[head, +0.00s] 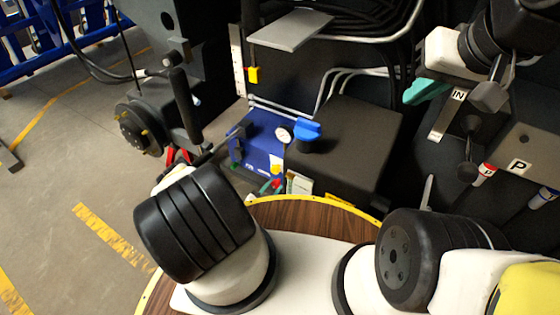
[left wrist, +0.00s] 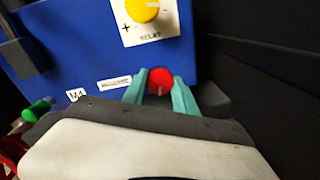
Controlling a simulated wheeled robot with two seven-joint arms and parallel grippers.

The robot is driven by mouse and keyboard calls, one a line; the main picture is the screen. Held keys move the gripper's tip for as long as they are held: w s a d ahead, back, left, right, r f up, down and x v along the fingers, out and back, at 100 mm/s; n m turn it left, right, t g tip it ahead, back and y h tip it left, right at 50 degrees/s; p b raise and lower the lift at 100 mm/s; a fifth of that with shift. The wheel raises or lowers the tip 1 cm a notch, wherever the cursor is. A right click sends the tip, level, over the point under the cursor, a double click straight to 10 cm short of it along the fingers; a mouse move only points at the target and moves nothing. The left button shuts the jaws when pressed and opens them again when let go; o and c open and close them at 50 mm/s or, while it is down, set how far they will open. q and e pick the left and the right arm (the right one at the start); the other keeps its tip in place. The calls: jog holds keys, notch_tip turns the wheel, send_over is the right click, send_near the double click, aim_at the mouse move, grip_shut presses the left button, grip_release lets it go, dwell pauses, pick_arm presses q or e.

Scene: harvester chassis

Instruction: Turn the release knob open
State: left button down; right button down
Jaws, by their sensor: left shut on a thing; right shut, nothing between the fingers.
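A round red knob (left wrist: 160,80) is on the face of a blue block (left wrist: 75,45), which also shows in the head view (head: 262,132). I take it for the release knob, though I see no label naming it. My left gripper (left wrist: 160,88) has its teal fingers on either side of this knob, shut on it. In the head view my left gripper (head: 272,186) is mostly hidden behind my own arm, low at the blue block. My right gripper (head: 427,90) is shut and empty at the upper right, beside a lever panel.
A yellow dial (left wrist: 144,10) on a white plate sits above the red knob. Levers and a "P" plate (head: 518,165) are at the right.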

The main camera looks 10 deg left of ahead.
pick_arm(q)
jog(key=shift+f+n, duration=0.15)
jog(key=shift+n, duration=1.15)
jog(key=c, duration=1)
grip_release()
jog(key=shift+o, duration=0.2)
jog(key=shift+s+a, duration=0.1)
jog(key=v, duration=0.7)
jog(key=shift+s, duration=0.3)
